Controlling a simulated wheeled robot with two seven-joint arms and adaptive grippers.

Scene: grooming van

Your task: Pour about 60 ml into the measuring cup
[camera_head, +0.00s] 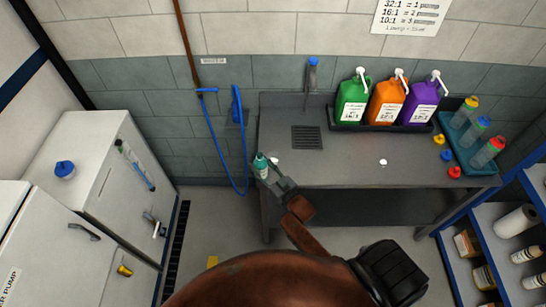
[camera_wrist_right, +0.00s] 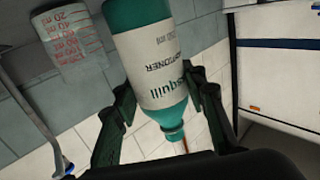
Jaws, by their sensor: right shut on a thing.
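My right gripper (camera_head: 272,180) is shut on a teal bottle (camera_head: 261,163) with a white label, at the table's left front end. In the right wrist view, which is upside down, the bottle (camera_wrist_right: 150,60) sits between the two fingers (camera_wrist_right: 160,125) of the gripper. Its mouth points to the bottom of that picture, so it is about upright. The clear measuring cup (camera_wrist_right: 72,45) with red markings stands beside the bottle, apart from it in that picture. What is in the cup cannot be told. My left gripper is out of view.
The grey table (camera_head: 340,173) has a drain grate (camera_head: 306,138) and a blue-topped tap (camera_head: 312,75). Green (camera_head: 350,103), orange (camera_head: 386,104) and purple (camera_head: 419,105) jugs stand at the back. The middle is mostly clear.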

